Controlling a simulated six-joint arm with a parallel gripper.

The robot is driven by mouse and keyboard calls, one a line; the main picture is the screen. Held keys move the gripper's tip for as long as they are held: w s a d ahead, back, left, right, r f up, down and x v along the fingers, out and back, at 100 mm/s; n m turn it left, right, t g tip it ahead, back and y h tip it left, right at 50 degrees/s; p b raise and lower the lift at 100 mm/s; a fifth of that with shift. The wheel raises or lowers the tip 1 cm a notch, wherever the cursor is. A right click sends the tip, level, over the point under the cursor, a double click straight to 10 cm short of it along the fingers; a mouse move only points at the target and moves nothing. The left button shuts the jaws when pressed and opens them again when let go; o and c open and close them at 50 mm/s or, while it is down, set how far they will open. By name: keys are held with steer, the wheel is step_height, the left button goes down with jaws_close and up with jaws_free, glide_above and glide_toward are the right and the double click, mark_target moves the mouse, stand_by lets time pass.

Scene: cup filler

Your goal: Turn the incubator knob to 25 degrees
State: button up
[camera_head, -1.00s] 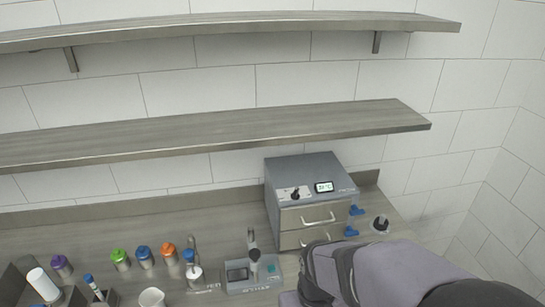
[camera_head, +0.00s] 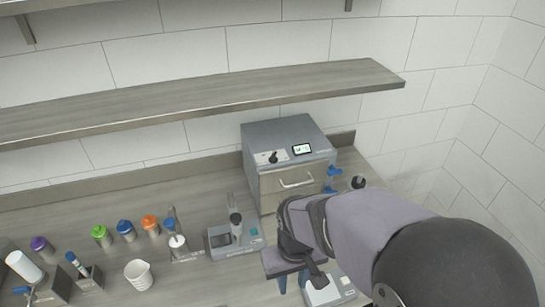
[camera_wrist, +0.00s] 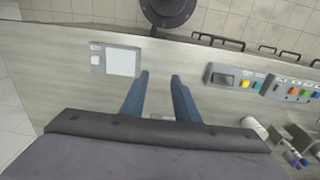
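The incubator (camera_head: 290,133) is a grey box with handled drawers, standing against the back wall in the head view. Its black knob (camera_head: 273,157) sits on the sloped top panel, left of a small lit display (camera_head: 302,149). The digits on the display are too small to read. My gripper (camera_head: 292,281) is in front of and below the incubator, apart from the knob. In the wrist view my gripper (camera_wrist: 160,76) shows two blue fingers spread apart with nothing between them. The knob does not show in the wrist view.
A grey device (camera_head: 235,238) stands left of my gripper, and a white-topped device (camera_head: 330,292) lies below it. Blue-handled items (camera_head: 333,171) are at the incubator's right side. Several coloured-lid bottles and a white cup (camera_head: 138,274) stand at left. A shelf (camera_head: 200,100) overhangs behind.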

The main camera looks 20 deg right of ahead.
steer(key=w+d+f+m+t+h+b, duration=0.1)
steer(key=w+d+f+t+h+b, duration=0.2)
steer(key=w+b, duration=0.65)
steer(key=m+t+h+b, duration=0.45)
steer(key=t+b, duration=0.45)
steer(key=b, duration=1)
glide_toward(273, 155)
steer(key=w, duration=0.1)
steer(key=shift+m+y, duration=0.25)
steer(key=shift+y, duration=0.2)
steer(key=shift+d+p+x, duration=0.2)
steer(key=shift+p+x, duration=0.65)
steer(key=shift+x, duration=1.1)
steer(key=shift+d+p+x, duration=0.2)
steer(key=shift+p+x, duration=0.6)
steer(key=shift+x, duration=1.15)
steer(key=shift+s, duration=0.15)
jaws_close()
